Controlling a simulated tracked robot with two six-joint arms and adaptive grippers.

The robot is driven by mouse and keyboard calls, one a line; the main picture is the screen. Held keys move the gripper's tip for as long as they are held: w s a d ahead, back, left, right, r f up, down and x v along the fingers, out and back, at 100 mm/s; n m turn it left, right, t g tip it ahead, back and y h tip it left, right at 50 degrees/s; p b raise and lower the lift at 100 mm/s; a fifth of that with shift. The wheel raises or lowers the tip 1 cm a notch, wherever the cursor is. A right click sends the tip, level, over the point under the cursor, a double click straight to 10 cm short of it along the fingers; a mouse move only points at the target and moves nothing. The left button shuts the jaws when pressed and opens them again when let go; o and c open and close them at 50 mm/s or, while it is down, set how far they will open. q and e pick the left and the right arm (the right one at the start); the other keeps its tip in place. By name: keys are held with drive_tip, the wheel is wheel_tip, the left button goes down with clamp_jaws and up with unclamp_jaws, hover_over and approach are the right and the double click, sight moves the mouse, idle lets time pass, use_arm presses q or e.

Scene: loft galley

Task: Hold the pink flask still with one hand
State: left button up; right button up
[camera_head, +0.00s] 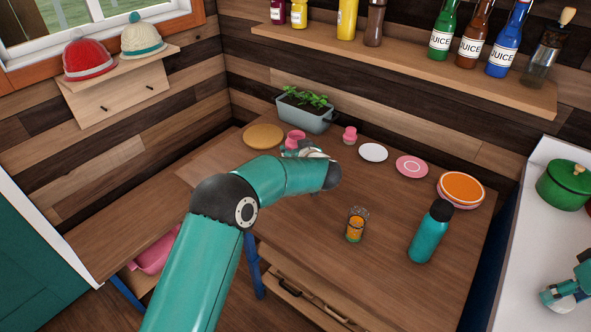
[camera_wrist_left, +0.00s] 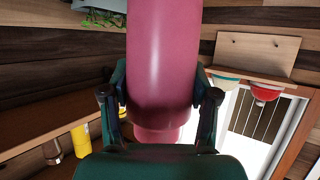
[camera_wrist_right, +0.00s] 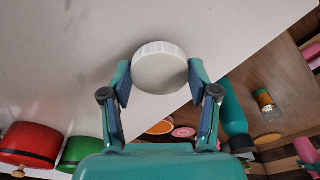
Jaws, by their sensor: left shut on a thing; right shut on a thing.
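The pink flask (camera_wrist_left: 163,60) fills the middle of the left wrist view, between the fingers of my left gripper (camera_wrist_left: 160,88). The fingers are shut on its sides. In the head view my left gripper (camera_head: 306,150) is at the table's back, and my own arm hides most of the flask. A pink shape beside it may be the flask or another thing. My right gripper (camera_wrist_right: 160,75) is shut on a round white ribbed lid (camera_wrist_right: 160,68) in the right wrist view. In the head view my right gripper (camera_head: 566,291) is over the white counter at the right.
A green pot (camera_head: 565,185) stands on the counter (camera_head: 520,235). The table's front middle is clear.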

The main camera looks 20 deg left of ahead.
sight(296, 134)
use_arm(q)
wheel_tip(296, 134, up, 6)
drive_tip(key=shift+f, duration=0.15)
idle(0.3)
drive_tip(key=o, duration=0.5)
clamp_jaws()
